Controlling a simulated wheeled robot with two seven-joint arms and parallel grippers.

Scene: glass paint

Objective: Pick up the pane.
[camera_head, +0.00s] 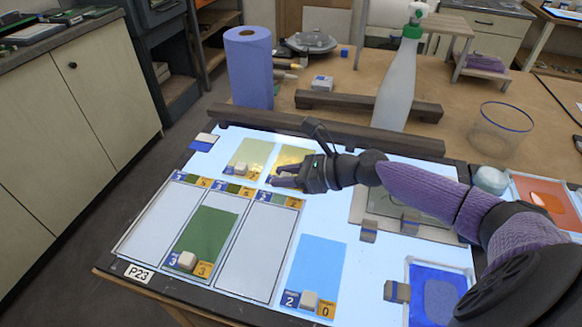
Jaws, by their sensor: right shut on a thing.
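My right gripper (283,178) comes in from the right over the lit panel (345,225). It is shut at the near end of an amber-yellow pane (291,156), and its fingers hide the grip point. I cannot tell whether this pane is raised off the panel. A paler yellow pane (253,152) with a small block on its near end lies just to the left. A green pane (209,232) lies in the near left part, and a light blue pane (318,262) lies at the near middle, each with a small pale block. My left gripper is not in view.
A purple paper roll (250,70), a spray bottle (398,80) and a clear glass (500,130) stand beyond the panel. Dark wooden bars (330,133) border its far side. Blue (440,293) and orange (548,203) trays are at right. Two white slots (258,250) are empty.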

